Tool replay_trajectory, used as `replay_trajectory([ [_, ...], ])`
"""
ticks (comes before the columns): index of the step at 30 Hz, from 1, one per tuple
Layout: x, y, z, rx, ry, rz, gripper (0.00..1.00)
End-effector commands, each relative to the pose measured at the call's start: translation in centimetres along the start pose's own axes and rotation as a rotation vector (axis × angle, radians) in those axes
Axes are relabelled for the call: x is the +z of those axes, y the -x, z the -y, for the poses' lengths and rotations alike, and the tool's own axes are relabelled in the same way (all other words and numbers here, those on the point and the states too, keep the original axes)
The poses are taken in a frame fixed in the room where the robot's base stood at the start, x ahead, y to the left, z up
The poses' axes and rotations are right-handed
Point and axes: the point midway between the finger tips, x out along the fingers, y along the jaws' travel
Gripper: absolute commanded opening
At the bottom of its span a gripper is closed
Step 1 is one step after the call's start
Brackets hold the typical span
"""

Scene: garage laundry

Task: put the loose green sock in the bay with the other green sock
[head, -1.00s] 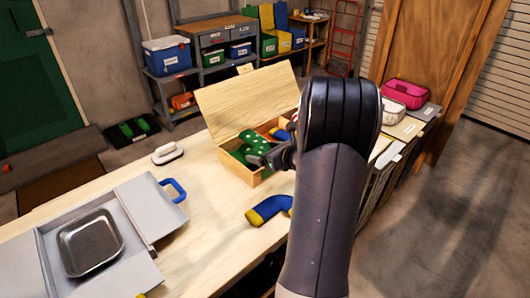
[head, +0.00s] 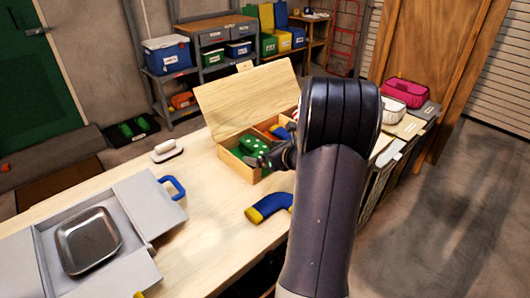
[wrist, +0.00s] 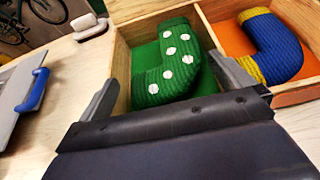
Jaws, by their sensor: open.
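A green sock with white dots (wrist: 168,65) lies in the green-floored bay (wrist: 122,68) of a wooden box; in the head view the sock (head: 254,143) shows partly behind my gripper. My gripper (head: 262,161) is open at this bay. In the wrist view its fingers (wrist: 165,78) stand on either side of the sock, apart from each other. I can make out only one green sock; another beneath it or behind my gripper may be hidden.
A blue and yellow sock (wrist: 272,45) lies in the neighbouring orange bay. Another blue and yellow sock (head: 268,208) lies on the table before the box. The box lid (head: 245,98) stands open behind. A grey case with a metal tray (head: 88,240) is at left.

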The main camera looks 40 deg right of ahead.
Motion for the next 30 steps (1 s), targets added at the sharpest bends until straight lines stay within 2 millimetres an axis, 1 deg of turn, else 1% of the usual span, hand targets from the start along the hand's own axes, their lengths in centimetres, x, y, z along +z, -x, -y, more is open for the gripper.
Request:
replay_trajectory([
  [5,0.8,0.3,0.0,0.0,0.0,0.0,1.0],
  [8,1.6,0.9,0.0,-0.001,0.0,0.0,1.0],
  [9,1.2,1.9,0.1,-0.005,-0.001,0.002,1.0],
  [12,1.2,4.5,0.2,-0.006,0.0,0.002,1.0],
  [18,1.2,9.1,0.1,-0.006,0.0,0.001,1.0],
  [21,1.1,10.6,0.1,-0.004,0.0,0.001,1.0],
  [24,1.1,11.7,0.1,-0.002,-0.001,0.001,1.0],
  [30,1.1,12.5,0.0,-0.001,0.0,0.0,1.0],
])
